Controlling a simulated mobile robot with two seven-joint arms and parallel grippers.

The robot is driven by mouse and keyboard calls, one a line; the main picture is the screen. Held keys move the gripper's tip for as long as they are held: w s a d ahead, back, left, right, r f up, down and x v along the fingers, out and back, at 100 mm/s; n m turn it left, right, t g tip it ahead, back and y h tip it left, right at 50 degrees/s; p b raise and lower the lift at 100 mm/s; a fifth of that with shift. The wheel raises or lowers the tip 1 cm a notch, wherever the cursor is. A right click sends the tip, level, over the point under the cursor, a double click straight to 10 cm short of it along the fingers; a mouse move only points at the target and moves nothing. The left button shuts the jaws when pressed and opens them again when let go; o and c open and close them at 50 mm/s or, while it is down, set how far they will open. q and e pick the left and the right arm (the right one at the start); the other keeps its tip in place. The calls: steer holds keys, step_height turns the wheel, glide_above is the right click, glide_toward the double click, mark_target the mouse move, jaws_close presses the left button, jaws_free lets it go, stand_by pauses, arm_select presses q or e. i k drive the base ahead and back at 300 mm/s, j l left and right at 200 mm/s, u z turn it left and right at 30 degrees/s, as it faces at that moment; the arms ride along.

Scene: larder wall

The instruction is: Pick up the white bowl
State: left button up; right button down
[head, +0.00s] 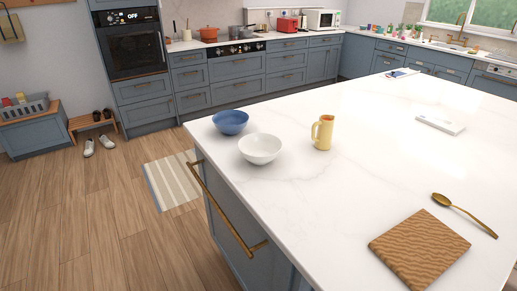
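The white bowl (260,149) stands upright on the white island countertop (330,195), near its left edge. It looks empty. A blue bowl (231,122) stands just behind it and to the left, and a yellow jug (322,132) stands to its right, apart from it. Neither of my grippers shows in the head view.
A wooden board (418,249) and a gold spoon (464,214) lie at the front right of the countertop. A flat white object (440,124) lies farther back. A brass rail (225,210) runs along the island's left side. The countertop's middle is clear.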

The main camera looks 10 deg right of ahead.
mark_target(260, 149)
steer(key=i+j, duration=0.15)
steer(key=i+j+z, duration=0.1)
steer(key=z, duration=0.35)
steer(key=i+j+z, duration=0.15)
steer(key=z, duration=0.35)
